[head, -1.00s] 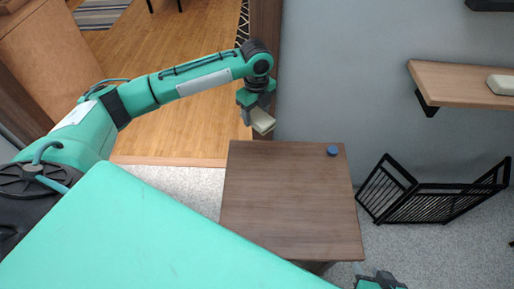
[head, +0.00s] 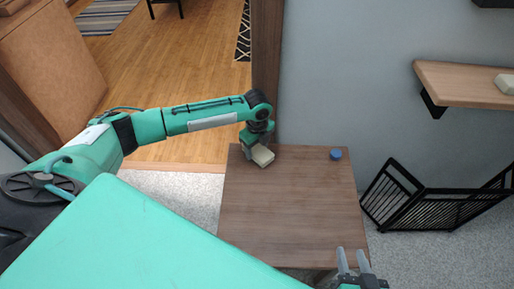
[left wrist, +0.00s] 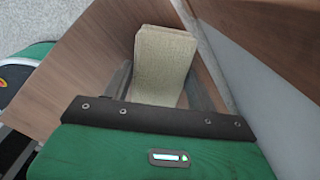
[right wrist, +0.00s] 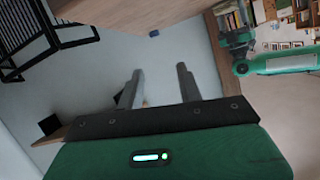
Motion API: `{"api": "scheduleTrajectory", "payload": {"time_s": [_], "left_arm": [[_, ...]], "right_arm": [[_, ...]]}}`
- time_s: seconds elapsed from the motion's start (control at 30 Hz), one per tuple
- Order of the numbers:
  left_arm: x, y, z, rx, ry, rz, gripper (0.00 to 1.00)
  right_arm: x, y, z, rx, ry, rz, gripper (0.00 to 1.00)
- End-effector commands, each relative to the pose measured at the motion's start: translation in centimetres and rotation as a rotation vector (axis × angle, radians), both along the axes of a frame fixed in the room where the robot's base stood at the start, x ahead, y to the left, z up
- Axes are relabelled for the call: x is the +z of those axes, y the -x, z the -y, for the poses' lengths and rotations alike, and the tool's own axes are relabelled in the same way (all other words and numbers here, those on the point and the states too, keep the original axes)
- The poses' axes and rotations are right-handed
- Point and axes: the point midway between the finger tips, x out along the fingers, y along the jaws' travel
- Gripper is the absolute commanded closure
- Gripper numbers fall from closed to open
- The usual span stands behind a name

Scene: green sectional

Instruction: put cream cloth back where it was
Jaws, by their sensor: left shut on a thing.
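The cream cloth (head: 262,157), a folded pale block, is at the far left corner of the brown wooden table (head: 290,210). My left gripper (head: 257,147) is shut on it from above. In the left wrist view the cloth (left wrist: 163,60) sits between the fingers, over the wood. I cannot tell whether its underside touches the tabletop. My right gripper (head: 351,256) is open and empty near the table's front right corner. Its two fingers show apart in the right wrist view (right wrist: 158,75).
A small blue round object (head: 336,154) stands at the table's far right. A wooden wall shelf (head: 465,85) holds another cream item (head: 505,83). A black metal rack (head: 430,205) stands on the floor right of the table. The middle of the tabletop is clear.

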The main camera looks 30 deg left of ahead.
Motion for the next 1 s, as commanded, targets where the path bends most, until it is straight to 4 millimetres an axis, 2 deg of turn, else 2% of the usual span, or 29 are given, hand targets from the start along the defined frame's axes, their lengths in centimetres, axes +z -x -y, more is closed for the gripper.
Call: {"api": "scheduleTrajectory", "payload": {"time_s": [0.3,0.33,0.4,0.43,0.8,1.0], "left_arm": [[-0.2,0.0,0.0,0.0,0.0,0.0,0.63],[-0.2,0.0,0.0,0.0,0.0,0.001,0.36],[-0.2,0.0,0.0,0.0,0.0,0.001,0.22],[-0.2,0.0,0.0,0.0,0.0,0.001,0.2],[0.1,0.0,0.0,0.0,0.0,0.001,0.2],[3.1,0.0,0.0,0.0,0.001,0.002,0.2]], "right_arm": [[0.1,0.0,0.2,0.0,0.009,-0.013,0.64],[0.0,0.0,0.2,0.0,0.011,-0.014,0.64],[0.0,0.0,0.2,-0.001,0.01,-0.014,0.64],[0.0,0.0,0.2,-0.001,0.01,-0.014,0.64],[0.0,-0.1,0.2,-0.002,0.004,-0.002,0.64],[0.0,0.0,1.1,-0.002,0.056,-0.082,0.64]]}}
